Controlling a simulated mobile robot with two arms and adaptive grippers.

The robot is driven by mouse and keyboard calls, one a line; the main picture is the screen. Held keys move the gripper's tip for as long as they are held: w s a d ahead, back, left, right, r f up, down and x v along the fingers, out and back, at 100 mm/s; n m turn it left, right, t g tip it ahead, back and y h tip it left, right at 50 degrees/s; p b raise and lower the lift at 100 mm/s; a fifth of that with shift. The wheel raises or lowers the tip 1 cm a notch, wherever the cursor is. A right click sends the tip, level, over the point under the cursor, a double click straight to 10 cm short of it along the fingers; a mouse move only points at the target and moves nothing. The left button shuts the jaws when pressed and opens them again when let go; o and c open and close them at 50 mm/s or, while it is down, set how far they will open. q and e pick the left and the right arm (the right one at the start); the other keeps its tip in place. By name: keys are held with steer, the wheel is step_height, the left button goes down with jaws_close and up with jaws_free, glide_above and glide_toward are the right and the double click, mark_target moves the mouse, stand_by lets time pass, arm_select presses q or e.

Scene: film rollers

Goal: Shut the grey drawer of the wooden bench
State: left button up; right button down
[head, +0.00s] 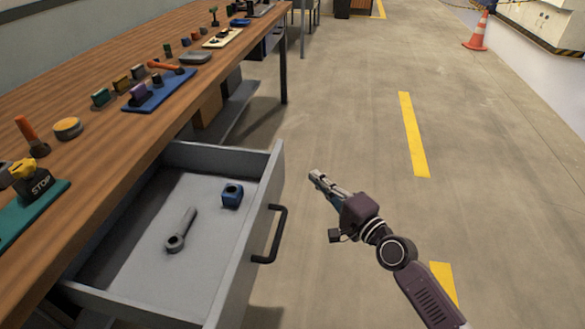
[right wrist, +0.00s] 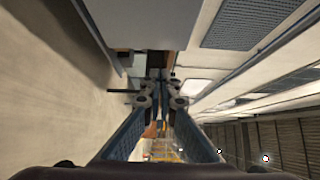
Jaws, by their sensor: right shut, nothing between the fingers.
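The grey drawer (head: 240,258) of the wooden bench (head: 72,120) stands pulled out in the head view. Its black bar handle (head: 281,235) is on the front panel, facing right. A wrench (head: 181,230) and a blue block (head: 232,194) with a hole lie inside the drawer. My right gripper (head: 316,177) is to the right of the drawer front, apart from the handle and a little farther away than it. The right gripper is shut and empty; its fingers also show in the right wrist view (right wrist: 160,100). My left gripper is not in view.
The bench top holds a green base with a STOP block (head: 38,186), a blue tray (head: 160,92) and several small parts. A bench leg (head: 283,70) stands beyond the drawer. The floor to the right is clear, with an orange cone (head: 478,33) far off.

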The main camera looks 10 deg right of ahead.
mark_target(283, 159)
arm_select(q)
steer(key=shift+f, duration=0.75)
arm_select(e)
steer(key=shift+w+a, duration=2.75)
steer(key=shift+a, duration=0.25)
steer(key=shift+w+f, duration=0.1)
